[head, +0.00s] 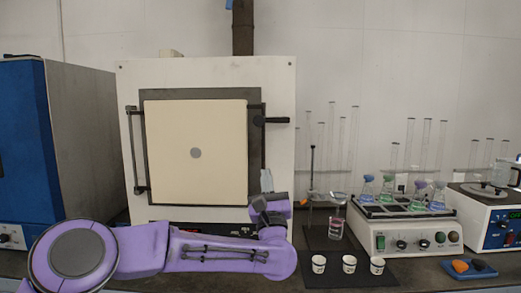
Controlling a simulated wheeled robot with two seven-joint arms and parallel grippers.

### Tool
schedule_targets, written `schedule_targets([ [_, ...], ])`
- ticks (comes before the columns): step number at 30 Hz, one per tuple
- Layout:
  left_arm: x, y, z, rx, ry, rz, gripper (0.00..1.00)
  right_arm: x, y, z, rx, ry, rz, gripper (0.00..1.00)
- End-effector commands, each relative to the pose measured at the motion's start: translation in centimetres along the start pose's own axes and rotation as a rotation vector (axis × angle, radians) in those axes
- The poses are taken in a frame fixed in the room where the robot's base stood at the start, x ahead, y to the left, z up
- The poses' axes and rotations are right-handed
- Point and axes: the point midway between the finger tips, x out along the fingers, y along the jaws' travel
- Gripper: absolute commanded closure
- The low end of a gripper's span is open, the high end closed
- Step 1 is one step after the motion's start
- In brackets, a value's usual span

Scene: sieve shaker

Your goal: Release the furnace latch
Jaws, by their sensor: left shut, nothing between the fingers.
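The furnace (280,85) is a white box with a square cream door (195,130) that has a grey round spot in its middle; the door looks closed. The latch (272,120) is a dark horizontal bar at the door's upper right edge, its handle pointing right. My left arm crosses in front of the furnace's lower part. My left gripper (266,181) points up, shut and empty, below the latch and near the door's lower right corner, apart from the latch. It hides part of the furnace's lower right front. My right gripper is not in view.
A blue and grey cabinet (85,140) stands left. To the right are a stand with a rod (312,165), a glass beaker (336,229), three white cups on a dark mat (315,240), a shaker (405,237) with flasks, and a blue tray (487,271).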

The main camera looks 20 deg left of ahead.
Motion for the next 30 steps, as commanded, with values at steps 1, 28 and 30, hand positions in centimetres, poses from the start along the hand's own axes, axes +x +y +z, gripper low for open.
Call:
schedule_targets([
  [1, 0.2, 0.0, 0.2, -0.012, -0.006, 0.004, 1.0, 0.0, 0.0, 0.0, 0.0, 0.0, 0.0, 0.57],
  [28, 11.4, 0.0, 1.5, -0.008, -0.003, 0.002, 1.0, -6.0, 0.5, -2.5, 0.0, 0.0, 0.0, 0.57],
  [30, 12.1, 0.0, 2.1, -0.007, -0.002, 0.002, 1.0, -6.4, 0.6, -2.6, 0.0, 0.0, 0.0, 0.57],
])
